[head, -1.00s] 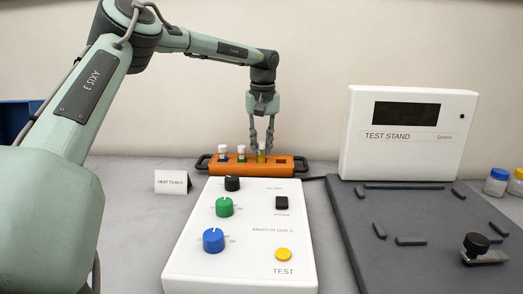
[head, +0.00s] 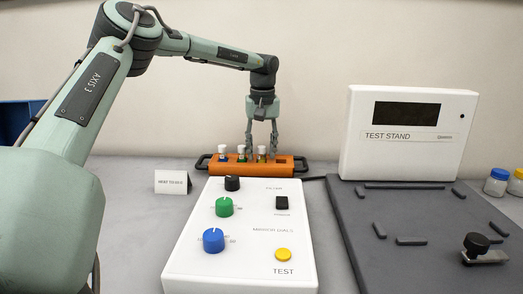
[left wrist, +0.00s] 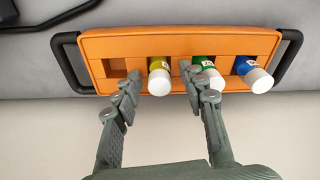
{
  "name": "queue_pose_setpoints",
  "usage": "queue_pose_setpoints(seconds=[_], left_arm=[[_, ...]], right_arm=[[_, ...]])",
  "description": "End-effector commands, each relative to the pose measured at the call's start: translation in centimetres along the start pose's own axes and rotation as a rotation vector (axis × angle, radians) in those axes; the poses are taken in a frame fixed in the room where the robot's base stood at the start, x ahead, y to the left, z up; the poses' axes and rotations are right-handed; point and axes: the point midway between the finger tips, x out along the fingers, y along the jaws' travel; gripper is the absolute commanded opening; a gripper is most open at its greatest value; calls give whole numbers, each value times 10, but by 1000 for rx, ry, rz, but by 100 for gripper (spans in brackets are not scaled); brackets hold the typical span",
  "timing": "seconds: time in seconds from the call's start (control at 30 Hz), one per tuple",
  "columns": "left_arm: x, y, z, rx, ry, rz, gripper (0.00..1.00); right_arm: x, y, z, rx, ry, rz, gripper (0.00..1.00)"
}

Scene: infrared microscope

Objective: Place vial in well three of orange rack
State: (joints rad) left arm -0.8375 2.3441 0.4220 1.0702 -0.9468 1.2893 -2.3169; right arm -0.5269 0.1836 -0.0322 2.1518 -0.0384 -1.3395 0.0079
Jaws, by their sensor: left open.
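The orange rack (head: 226,168) stands at the back of the bench, with black handles at its ends. A yellow vial with a white cap (head: 262,149) sits in its third well from the left in the head view. In the left wrist view this yellow vial (left wrist: 158,81) stands between the fingers of my left gripper (left wrist: 158,72). The left gripper (head: 261,147) is open around the vial, with gaps on both sides. My right gripper is not in view.
A green vial (head: 241,150) and a blue vial (head: 222,150) fill the wells to the left. The end well (left wrist: 115,68) is empty. A control box (head: 250,255) stands in front of the rack, and a test stand (head: 370,165) is to the right.

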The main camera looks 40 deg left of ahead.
Motion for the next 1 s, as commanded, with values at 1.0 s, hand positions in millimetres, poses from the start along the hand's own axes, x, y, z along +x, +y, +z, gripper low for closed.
queue_pose_setpoints(seconds=[1.0], left_arm=[[-121, 1, 0, 1, 1, 0, 42]], right_arm=[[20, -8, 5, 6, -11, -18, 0]])
